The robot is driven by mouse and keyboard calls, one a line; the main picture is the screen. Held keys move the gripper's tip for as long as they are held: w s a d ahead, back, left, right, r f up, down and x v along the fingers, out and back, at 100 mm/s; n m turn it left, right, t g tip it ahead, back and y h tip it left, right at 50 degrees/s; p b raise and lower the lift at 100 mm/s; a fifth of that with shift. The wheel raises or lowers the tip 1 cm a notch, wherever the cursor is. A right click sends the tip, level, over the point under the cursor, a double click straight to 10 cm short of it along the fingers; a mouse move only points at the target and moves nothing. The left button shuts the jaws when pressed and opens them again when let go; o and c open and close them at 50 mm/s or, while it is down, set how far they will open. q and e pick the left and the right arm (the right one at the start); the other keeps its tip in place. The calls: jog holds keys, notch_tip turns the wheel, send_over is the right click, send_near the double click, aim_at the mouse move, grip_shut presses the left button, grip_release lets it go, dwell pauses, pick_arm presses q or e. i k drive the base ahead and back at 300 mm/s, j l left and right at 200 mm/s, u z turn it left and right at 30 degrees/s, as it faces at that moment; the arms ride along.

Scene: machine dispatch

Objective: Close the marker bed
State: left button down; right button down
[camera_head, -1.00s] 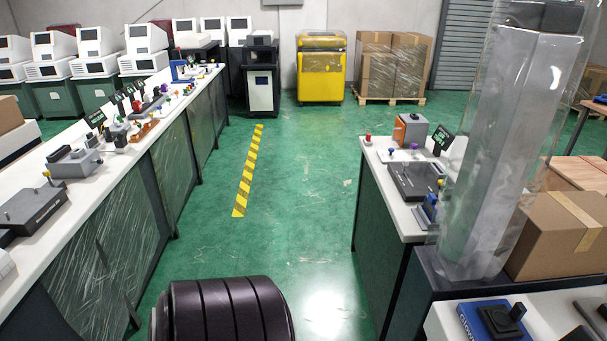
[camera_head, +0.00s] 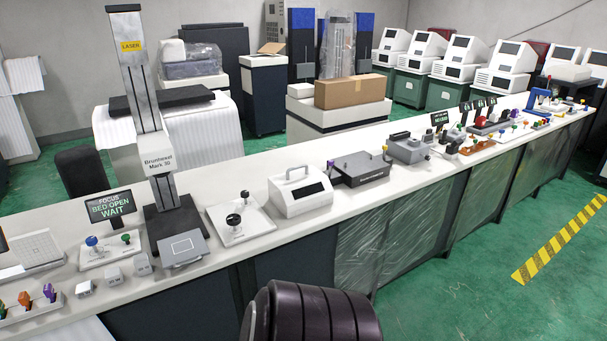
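The laser marker (camera_head: 145,95) stands on the long white bench, left of centre. It is a tall grey column with a yellow LASER label and a dark base. Its bed (camera_head: 183,248) is a grey plate with a pale rectangle, sticking out at the front, near the bench's front edge. Neither of my grippers is in view.
A white plate with black knobs (camera_head: 262,228) and a white handled box (camera_head: 299,194) stand right of the marker. Left of it are a panel with blue and green knobs (camera_head: 90,258) and small grey blocks (camera_head: 113,276). Green floor (camera_head: 450,305) is clear at the right.

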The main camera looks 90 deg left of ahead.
aim_at(181, 249)
jog(key=u, duration=3.65)
